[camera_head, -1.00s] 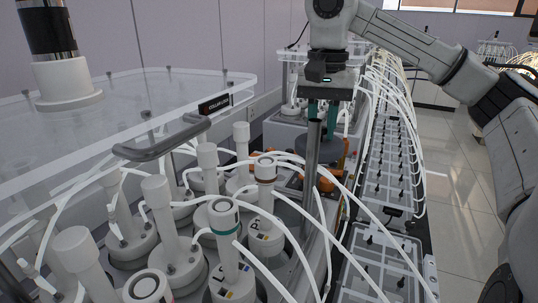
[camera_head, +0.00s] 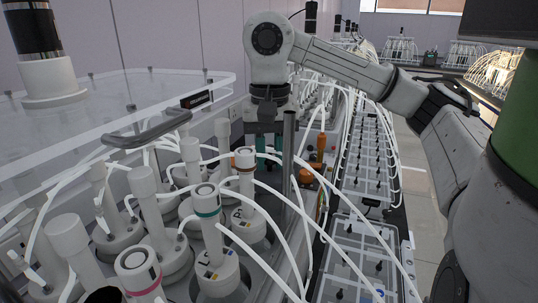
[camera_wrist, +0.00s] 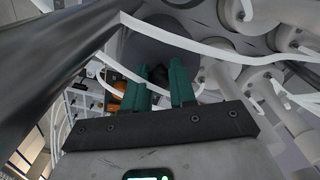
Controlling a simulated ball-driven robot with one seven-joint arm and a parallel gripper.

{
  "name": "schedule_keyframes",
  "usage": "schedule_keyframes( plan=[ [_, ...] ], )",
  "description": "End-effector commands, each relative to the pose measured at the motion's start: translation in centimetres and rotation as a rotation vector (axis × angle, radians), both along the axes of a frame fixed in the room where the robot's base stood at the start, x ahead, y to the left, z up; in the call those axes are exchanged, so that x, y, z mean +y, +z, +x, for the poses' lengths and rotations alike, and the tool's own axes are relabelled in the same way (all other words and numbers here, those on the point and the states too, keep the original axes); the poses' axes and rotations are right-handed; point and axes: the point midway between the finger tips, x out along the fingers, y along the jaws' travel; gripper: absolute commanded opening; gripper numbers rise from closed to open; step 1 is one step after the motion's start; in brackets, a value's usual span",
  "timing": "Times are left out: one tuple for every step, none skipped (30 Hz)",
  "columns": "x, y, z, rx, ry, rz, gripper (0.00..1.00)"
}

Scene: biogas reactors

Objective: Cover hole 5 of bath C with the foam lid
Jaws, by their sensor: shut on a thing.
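My gripper (camera_head: 264,148) points down behind the front bath's bottles, near an upright metal post. In the wrist view its teal fingers (camera_wrist: 157,88) are shut on the dark knob of a round grey lid (camera_wrist: 150,50), which seems to be the foam lid. The near bath holds several white-capped bottles (camera_head: 207,200) with tubes. I cannot read a bath letter or hole number, and hole 5 is not identifiable.
White tubes (camera_head: 318,222) arch across the bath's right side. The metal post (camera_head: 288,150) stands close beside my gripper. Orange parts (camera_head: 308,176) lie to its right. A clear cover with a grey handle (camera_head: 146,130) is at left. Clear-topped units (camera_head: 358,262) line the right.

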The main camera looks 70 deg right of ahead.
Motion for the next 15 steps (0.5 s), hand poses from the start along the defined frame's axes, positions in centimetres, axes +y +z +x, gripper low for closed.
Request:
schedule_keyframes(
  plan=[
    [0.0, -0.2, 0.0, 0.000, 0.000, 0.000, 0.00],
    [0.0, -0.3, 0.0, 0.000, -0.001, 0.000, 0.00],
    [0.0, -0.5, 0.0, 0.000, -0.001, 0.000, 0.00],
    [0.0, -0.6, 0.0, 0.000, -0.001, 0.000, 0.00],
    [0.0, -0.8, 0.0, 0.000, -0.001, 0.000, 0.00],
    [0.0, -1.0, 0.0, -0.001, -0.001, 0.000, 0.00],
    [0.0, -1.2, 0.0, -0.001, -0.001, 0.000, 0.00],
    [0.0, -1.4, 0.0, -0.001, -0.002, 0.000, 0.00],
    [0.0, -1.6, 0.0, -0.001, -0.002, 0.000, 0.00],
    [0.0, -1.8, 0.0, -0.001, -0.002, 0.000, 0.00],
    [0.0, -2.0, 0.0, -0.001, -0.002, 0.000, 0.00],
    [0.0, -2.3, 0.0, -0.001, -0.002, 0.000, 0.00],
    [0.0, -2.5, 0.0, -0.001, -0.002, 0.000, 0.00],
    [0.0, -2.6, 0.0, 0.000, -0.002, 0.001, 0.00],
    [0.0, -2.9, 0.0, 0.000, -0.001, 0.001, 0.00]
  ],
)
